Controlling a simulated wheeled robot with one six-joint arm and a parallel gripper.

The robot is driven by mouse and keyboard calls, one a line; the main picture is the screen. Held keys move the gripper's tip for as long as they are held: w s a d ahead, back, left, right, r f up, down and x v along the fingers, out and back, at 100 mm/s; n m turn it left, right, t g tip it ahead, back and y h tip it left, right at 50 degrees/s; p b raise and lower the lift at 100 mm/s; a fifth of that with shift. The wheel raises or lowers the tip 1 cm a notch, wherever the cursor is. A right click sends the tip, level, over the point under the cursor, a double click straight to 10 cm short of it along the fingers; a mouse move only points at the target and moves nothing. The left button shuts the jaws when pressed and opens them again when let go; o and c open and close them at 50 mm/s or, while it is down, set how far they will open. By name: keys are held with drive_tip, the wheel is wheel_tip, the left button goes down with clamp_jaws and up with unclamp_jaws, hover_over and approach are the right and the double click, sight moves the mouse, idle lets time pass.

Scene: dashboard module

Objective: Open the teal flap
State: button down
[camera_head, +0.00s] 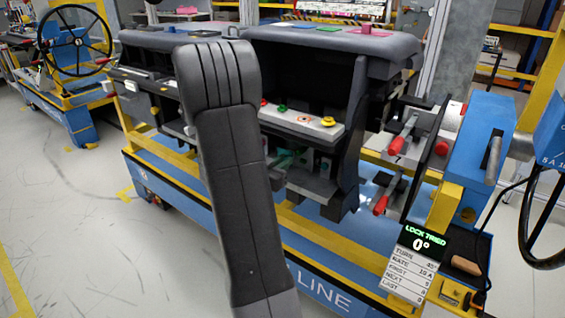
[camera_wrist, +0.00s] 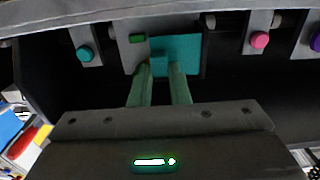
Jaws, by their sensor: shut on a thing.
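The teal flap (camera_wrist: 188,48) shows in the wrist view as a flat panel under the dashboard's overhang, with a small tab (camera_wrist: 157,66) on its left part. My gripper (camera_wrist: 159,74) reaches it from below, with one pale green finger on each side of the tab. The fingers are shut on the tab. The flap looks flat against its mount; its exact angle is hard to tell. In the head view my arm covers much of this area, and only a dim teal-green patch (camera_head: 284,158) shows beside it.
In the wrist view, a teal knob (camera_wrist: 84,53) is left of the flap, a green button (camera_wrist: 137,39) close beside it, and a pink knob (camera_wrist: 260,40) to the right. In the head view, a ledge with coloured knobs (camera_head: 306,121) is above; a red-handled clamp fixture (camera_head: 412,140) stands right.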

drive_tip(key=shift+a+r, duration=0.1)
drive_tip(key=a+m+g+h+p, duration=0.1)
drive_tip(key=m+g+h+p, duration=0.2)
drive_tip(key=shift+a+g+h, duration=0.3)
drive_tip(key=shift+a, duration=0.05)
drive_tip(key=shift+w+a+m+g+h+p, duration=0.1)
drive_tip(key=shift+a+m+g+h+p, duration=0.35)
drive_tip(key=shift+m+g, duration=0.4)
drive_tip(key=shift+s+a+m+g+h+p, duration=0.1)
drive_tip(key=shift+a+m+g+h+p, duration=0.15)
drive_tip(key=shift+m+g+h, duration=0.6)
drive_tip(key=shift+w+a+m+g+h+p, duration=0.1)
drive_tip(key=shift+a+m+g+h+p, duration=0.3)
drive_tip(key=shift+g, duration=0.8)
drive_tip(key=c, duration=1.4)
unclamp_jaws()
drive_tip(key=shift+o, duration=0.2)
drive_tip(key=v, duration=1.3)
drive_tip(key=shift+a+b, duration=0.35)
drive_tip(key=shift+a, duration=0.05)
drive_tip(key=shift+r, duration=0.1)
